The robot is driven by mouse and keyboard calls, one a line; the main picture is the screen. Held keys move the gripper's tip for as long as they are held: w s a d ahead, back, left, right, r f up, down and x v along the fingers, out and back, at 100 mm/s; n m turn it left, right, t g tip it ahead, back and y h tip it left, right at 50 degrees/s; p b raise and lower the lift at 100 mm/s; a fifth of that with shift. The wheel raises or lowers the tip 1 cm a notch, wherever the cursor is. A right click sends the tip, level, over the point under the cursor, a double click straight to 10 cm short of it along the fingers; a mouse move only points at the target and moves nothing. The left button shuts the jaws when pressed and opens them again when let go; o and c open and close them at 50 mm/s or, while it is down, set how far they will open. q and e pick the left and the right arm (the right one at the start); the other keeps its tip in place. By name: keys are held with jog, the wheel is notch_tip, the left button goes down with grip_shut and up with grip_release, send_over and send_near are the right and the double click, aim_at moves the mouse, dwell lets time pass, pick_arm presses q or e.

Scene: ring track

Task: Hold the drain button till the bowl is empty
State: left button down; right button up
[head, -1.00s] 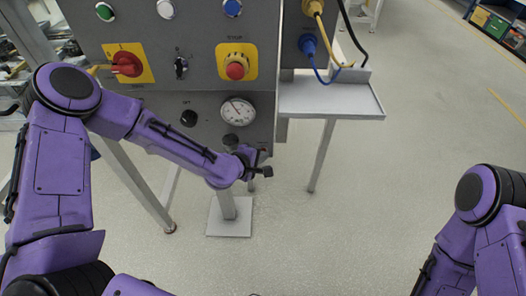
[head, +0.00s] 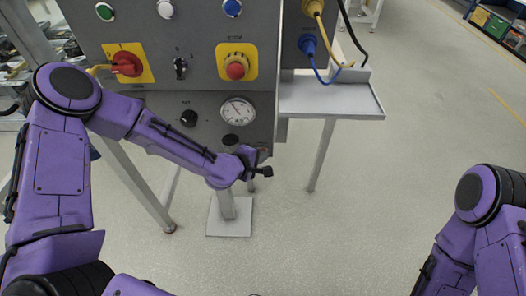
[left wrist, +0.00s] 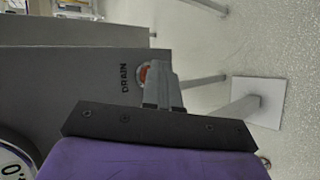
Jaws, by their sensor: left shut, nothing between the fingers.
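The drain button (left wrist: 143,73) is a red disc in a pale ring beside the word DRAIN in the left wrist view. The fingers of my left gripper (left wrist: 162,88) cover part of it. A little of the button's red (head: 263,150) shows in the head view, just above the gripper. My left gripper (head: 262,170) is shut with nothing between its fingers, at the panel's lower right. I cannot tell whether the fingertips touch the button. I cannot make out the bowl; the gripper and forearm cover part of the lower panel. My right gripper is out of view.
The grey panel (head: 205,100) carries a round gauge (head: 238,111), a dark knob (head: 188,118), a red emergency stop (head: 236,68) and a red rotary switch (head: 126,64). A grey shelf (head: 330,98) juts out right. The floor right of my left gripper is clear.

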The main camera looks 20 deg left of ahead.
pick_arm(q)
jog(key=shift+s, duration=0.1)
dwell(0.3)
jog(key=shift+s+d, duration=0.25)
jog(key=shift+s, duration=0.45)
jog(key=s, duration=0.2)
jog(key=s+d, duration=0.1)
jog(key=s, duration=0.1)
jog(key=shift+s+d, duration=0.15)
jog(key=shift+s, duration=0.25)
jog(key=s+a+f+m+g+y+p, duration=0.2)
jog(key=s+a, duration=0.3)
jog(key=s, duration=0.4)
jog(key=s+a+f+m+g+y+p, duration=0.2)
jog(key=s+a+f+m+g, duration=0.1)
jog(key=s, duration=0.6)
jog(key=s+a+f+m+g+y+p, duration=0.2)
jog(key=s+a+f+m+y, duration=0.1)
jog(key=s+a, duration=0.4)
notch_tip(320, 180, down, 2)
jog(key=shift+s+a+f+m+g, duration=0.15)
jog(key=shift+s+m+g, duration=0.3)
jog(key=shift+s, duration=0.65)
